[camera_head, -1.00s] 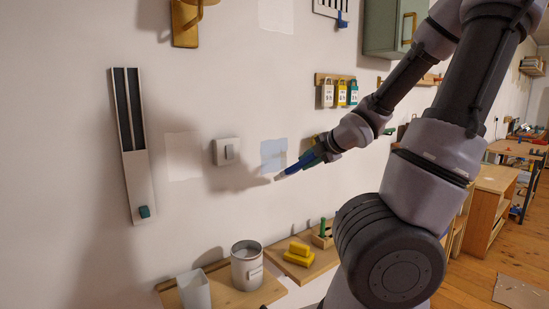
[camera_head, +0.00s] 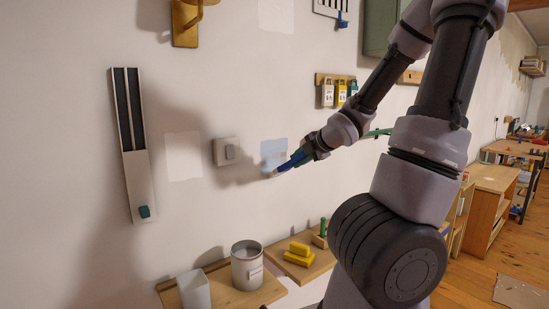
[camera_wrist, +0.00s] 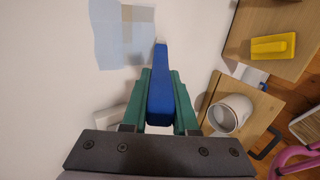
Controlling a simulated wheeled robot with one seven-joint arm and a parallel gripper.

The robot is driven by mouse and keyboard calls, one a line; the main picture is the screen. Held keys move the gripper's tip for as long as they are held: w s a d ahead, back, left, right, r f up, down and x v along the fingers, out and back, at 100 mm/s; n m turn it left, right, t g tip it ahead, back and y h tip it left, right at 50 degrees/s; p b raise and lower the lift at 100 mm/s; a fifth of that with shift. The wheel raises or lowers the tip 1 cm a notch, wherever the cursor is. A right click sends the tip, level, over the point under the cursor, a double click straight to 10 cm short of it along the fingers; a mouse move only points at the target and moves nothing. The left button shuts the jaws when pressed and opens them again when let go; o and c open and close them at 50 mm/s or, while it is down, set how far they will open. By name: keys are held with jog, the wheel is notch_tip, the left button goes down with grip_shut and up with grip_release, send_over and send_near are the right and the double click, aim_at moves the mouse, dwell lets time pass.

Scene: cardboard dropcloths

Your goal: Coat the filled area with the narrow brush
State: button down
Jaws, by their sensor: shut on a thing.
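The filled area is a pale blue square (camera_head: 273,150) on the white wall, right of the light switch. In the wrist view the blue patch (camera_wrist: 107,42) is at the top, with a greyer strip in its right part. My gripper (camera_wrist: 160,98) has green fingers shut on the blue handle of the narrow brush (camera_wrist: 160,85). In the head view the brush (camera_head: 291,162) points down-left across the patch's lower part. I cannot tell whether the bristles touch the wall.
A light switch (camera_head: 226,151) sits left of the patch, beside a bare pale square (camera_head: 183,156). Below are wooden shelves with a metal can (camera_head: 246,266), a white cup (camera_head: 195,290) and yellow blocks (camera_head: 298,255).

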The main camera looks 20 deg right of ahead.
jog(key=shift+w+a, duration=0.15)
jog(key=shift+w, duration=0.35)
dwell(0.4)
jog(key=shift+r, duration=0.15)
notch_tip(320, 180, up, 8)
jog(key=shift+f, duration=0.1)
jog(key=shift+r, duration=0.2)
jog(key=shift+s+d, duration=0.25)
jog(key=shift+s, duration=0.45)
jog(key=f, duration=0.8)
jog(key=shift+w+a+f, duration=0.1)
jog(key=shift+w+f, duration=0.15)
jog(key=shift+w, duration=0.1)
jog(key=shift+w+a, duration=0.1)
jog(key=shift+w, duration=0.2)
jog(key=shift+r, duration=0.15)
